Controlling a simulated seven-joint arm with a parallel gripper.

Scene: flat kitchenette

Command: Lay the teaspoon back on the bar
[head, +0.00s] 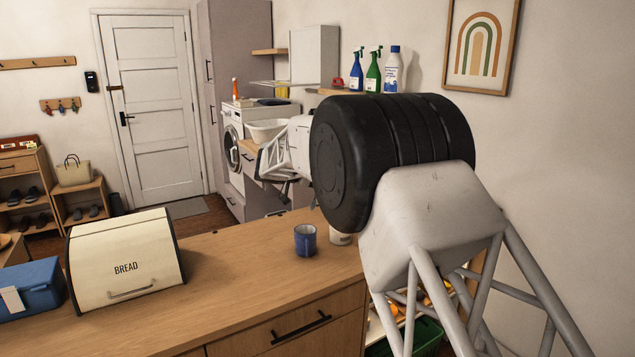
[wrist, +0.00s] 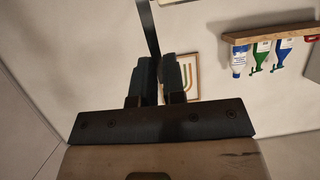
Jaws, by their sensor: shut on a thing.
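In the wrist view my gripper (wrist: 159,66) has its two dark fingers close together. It is shut on a long thin dark strip (wrist: 149,28), which looks like the teaspoon and runs past the fingertips to the top edge. Its bowl cannot be made out. The bar (head: 225,280) is the wooden counter across the front of the head view. My arm largely hides the gripper there, and the teaspoon cannot be made out in that view.
A blue mug (head: 305,241) stands on the bar, with a white cup (head: 340,238) partly behind my arm. A cream bread box (head: 122,262) and a blue box (head: 30,289) are at the left. The bar top between bread box and mug is mostly clear.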

